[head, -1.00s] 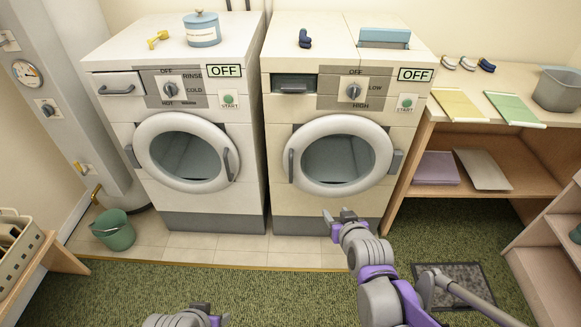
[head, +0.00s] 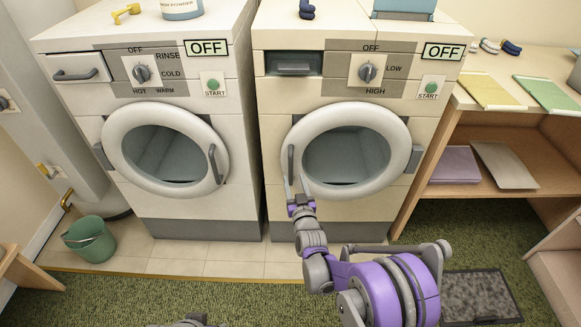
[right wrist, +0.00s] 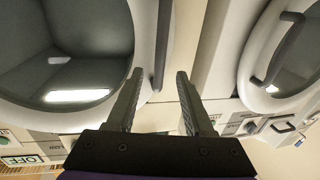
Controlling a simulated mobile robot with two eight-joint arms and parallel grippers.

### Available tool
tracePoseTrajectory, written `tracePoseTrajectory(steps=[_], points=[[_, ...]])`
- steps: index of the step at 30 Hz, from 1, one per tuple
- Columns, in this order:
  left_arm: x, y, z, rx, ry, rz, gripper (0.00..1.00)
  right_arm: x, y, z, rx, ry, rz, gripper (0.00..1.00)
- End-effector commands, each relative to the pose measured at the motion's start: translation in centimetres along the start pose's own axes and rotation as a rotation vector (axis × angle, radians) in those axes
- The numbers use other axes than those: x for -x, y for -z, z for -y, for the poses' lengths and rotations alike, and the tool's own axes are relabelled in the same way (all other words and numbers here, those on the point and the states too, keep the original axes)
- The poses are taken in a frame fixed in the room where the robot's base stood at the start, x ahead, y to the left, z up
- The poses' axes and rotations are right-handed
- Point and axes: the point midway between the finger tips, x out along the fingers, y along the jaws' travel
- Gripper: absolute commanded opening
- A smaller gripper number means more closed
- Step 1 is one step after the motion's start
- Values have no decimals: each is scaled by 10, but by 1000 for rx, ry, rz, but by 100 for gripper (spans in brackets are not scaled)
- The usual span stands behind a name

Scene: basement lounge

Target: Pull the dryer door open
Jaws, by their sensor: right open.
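The dryer (head: 279,205) is the right-hand machine, with LOW and HIGH on its dial panel and a sign reading OFF. Its round door (head: 397,125) is shut, and its grey bar handle (head: 290,164) is on the door's left side. My right gripper (head: 297,184) is open and just in front of the handle's lower end. In the right wrist view the handle (right wrist: 162,45) shows between the two fingertips (right wrist: 160,73), with no finger closed on it. I cannot tell how deep it sits between them. Only a bit of my left arm shows at the bottom edge.
The washer (head: 245,190) stands close on the left, its door shut. A green bucket (head: 90,240) is on the tiles at left. A wooden shelf unit (head: 440,145) stands right of the dryer, with a dark mat (head: 480,296) on the carpet. The floor before the dryer door is clear.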

Motion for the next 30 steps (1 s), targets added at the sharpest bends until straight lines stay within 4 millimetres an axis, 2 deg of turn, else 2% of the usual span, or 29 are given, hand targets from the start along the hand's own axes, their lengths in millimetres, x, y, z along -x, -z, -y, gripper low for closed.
tracePoseTrajectory(steps=[3,10,15,23,30], points=[[-5,-1,0,0,0,1,50,-25,-2,0,0,0,1,52],[-10,-2,0,0,0,3,50,-59,-2,0,0,0,1,52],[-12,-3,0,0,0,3,50,-69,-1,0,0,0,1,52],[-12,-3,0,0,0,3,50,-70,0,0,0,0,1,52],[-12,-3,0,0,0,3,50,-70,0,0,0,0,1,11]])
